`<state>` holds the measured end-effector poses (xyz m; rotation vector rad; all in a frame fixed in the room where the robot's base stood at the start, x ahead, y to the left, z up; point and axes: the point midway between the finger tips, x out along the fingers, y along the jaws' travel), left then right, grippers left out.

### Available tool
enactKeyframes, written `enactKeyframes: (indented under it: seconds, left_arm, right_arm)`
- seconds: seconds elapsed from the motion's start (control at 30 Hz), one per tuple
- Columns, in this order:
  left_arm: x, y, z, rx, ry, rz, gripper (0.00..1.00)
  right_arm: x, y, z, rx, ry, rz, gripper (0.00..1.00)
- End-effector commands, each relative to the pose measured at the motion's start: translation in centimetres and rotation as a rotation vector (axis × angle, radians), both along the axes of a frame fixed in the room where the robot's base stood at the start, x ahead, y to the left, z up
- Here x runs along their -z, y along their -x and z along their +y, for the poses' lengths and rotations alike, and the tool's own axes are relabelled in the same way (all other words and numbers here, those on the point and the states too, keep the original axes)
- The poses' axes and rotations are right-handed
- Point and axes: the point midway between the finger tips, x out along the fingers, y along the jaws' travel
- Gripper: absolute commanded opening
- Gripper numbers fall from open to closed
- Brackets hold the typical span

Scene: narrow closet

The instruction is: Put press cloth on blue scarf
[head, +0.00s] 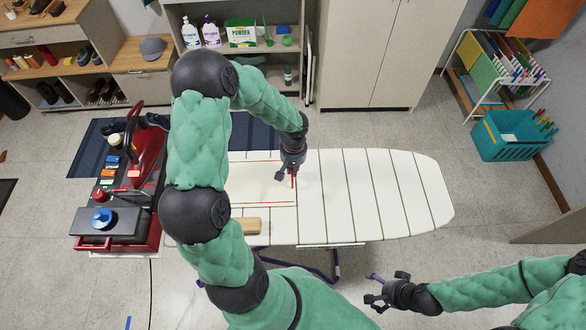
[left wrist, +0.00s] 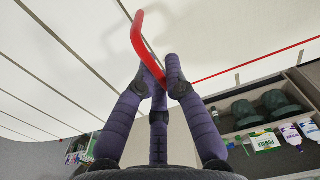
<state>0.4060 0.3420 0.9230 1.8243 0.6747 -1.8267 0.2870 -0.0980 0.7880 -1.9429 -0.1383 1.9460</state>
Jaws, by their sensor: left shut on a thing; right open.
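The press cloth (head: 262,192) looks like a thin white sheet with red edge lines, flat on the white ironing board (head: 405,195). My left arm covers its left part. My left gripper (head: 286,177) is shut at its right edge, and in the left wrist view the closed fingers (left wrist: 160,80) pinch a bent red strip (left wrist: 143,40), apparently its red hem. I cannot make out a blue scarf on the board; anything under the cloth or behind my arm is hidden. My right gripper (head: 375,289) is open and empty, in front of the board's right half.
A red and black ironing station (head: 118,190) stands at the board's left end. A tan block (head: 246,226) lies near the front edge. The board's right half is bare. A shelf with bottles (head: 210,35) stands behind, a teal basket (head: 510,135) at right.

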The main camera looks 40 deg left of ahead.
Motion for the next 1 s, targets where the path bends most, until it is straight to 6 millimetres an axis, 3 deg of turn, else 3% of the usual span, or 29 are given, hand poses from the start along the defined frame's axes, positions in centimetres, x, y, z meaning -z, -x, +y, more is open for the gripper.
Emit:
enactKeyframes:
  seconds: [0.17, 0.2, 0.27, 0.67, 0.83, 1.0]
  left_arm:
    - [0.0, 0.0, 0.0, 0.0, -0.001, -0.001, 0.0]
    - [0.0, 0.0, 0.0, 0.0, 0.0, 0.0, 0.17]
    - [0.0, 0.0, 0.0, 0.0, 0.0, 0.0, 0.34]
    - [-0.2, 0.0, 0.0, 0.0, -0.001, -0.001, 0.36]
    - [-2.3, -0.1, 0.0, 0.0, -0.002, -0.004, 0.36]
    - [-5.8, -0.1, -0.1, 0.0, -0.002, -0.004, 0.36]
  right_arm:
    - [0.1, 0.0, 0.0, 0.0, 0.0, 0.0, 0.89]
    - [0.1, 0.0, 0.0, 0.0, 0.0, 0.0, 0.89]
    - [0.1, 0.0, 0.0, 0.0, 0.0, 0.0, 0.89]
    - [-0.1, 0.0, 0.0, 0.0, 0.0, 0.0, 0.89]
    - [-0.5, 0.0, 0.0, 0.0, 0.0, 0.0, 0.89]
    - [-1.1, 0.0, 0.0, 0.0, 0.0, 0.0, 0.89]
